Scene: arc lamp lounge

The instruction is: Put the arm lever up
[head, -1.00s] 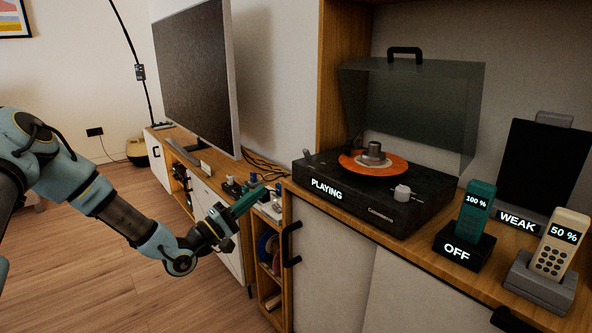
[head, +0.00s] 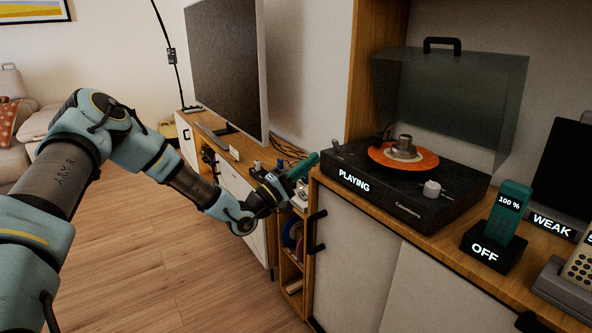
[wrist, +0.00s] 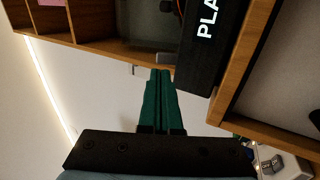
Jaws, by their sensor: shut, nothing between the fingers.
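The black record player (head: 400,196) stands on the wooden cabinet in the head view, its front labelled PLAYING. An orange record (head: 416,160) lies on its platter under the raised clear lid (head: 450,95). A pale knob (head: 432,188) sits at its front right, and a small pale piece (head: 336,147) at its left corner. I cannot tell which small part is the arm lever. My gripper (head: 316,157), with green fingers, is shut and empty, left of the player and apart from it. In the wrist view the fingers (wrist: 161,72) point towards the cabinet beside the player's dark edge (wrist: 200,75).
A television (head: 228,70) stands on the lower cabinet behind my gripper, with small items and cables near it. On the right are a green handset (head: 510,208) in a dock marked OFF and a sign reading WEAK (head: 552,226). Open floor (head: 190,260) lies in front.

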